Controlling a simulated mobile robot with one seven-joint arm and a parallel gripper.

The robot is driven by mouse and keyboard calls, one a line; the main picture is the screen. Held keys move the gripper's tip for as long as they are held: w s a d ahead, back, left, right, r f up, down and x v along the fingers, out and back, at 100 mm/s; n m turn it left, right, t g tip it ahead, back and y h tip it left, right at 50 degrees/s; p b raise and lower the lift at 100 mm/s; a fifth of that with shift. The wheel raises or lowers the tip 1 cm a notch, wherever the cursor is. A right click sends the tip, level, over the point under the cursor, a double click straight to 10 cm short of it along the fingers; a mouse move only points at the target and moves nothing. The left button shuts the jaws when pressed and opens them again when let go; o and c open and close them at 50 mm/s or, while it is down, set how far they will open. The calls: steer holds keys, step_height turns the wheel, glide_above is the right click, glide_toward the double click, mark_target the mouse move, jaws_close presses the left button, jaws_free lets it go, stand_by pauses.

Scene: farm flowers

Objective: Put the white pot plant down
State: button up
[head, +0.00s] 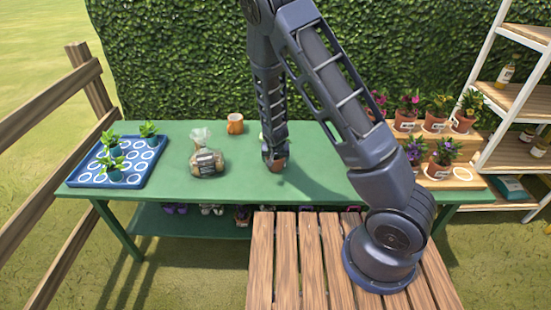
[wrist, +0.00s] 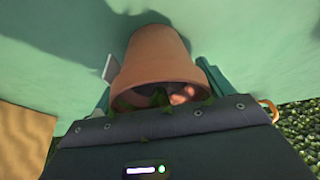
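A terracotta pot (wrist: 155,55) sits between the two fingers of my gripper (wrist: 155,82) in the wrist view, with its rim toward the camera. Some green leaves show at its rim, but the flowers are hidden, so their colour cannot be told. In the head view my gripper (head: 274,153) points down over the middle of the green table (head: 330,150), with the pot (head: 277,164) at its tip. The fingers lie close on both sides of the pot. Whether its base touches the table cannot be told.
A blue tray (head: 88,172) with several small plants lies at the left. A filled bag (head: 207,160) and an orange mug (head: 235,124) stand left of my gripper. Several potted flowers stand on a wooden stand (head: 455,180) at right. The table between is mostly clear.

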steer(key=o, duration=0.3)
steer(key=shift+o, duration=0.2)
steer(key=shift+r, duration=0.1)
steer(key=v, duration=1.2)
steer(key=shift+r, duration=0.1)
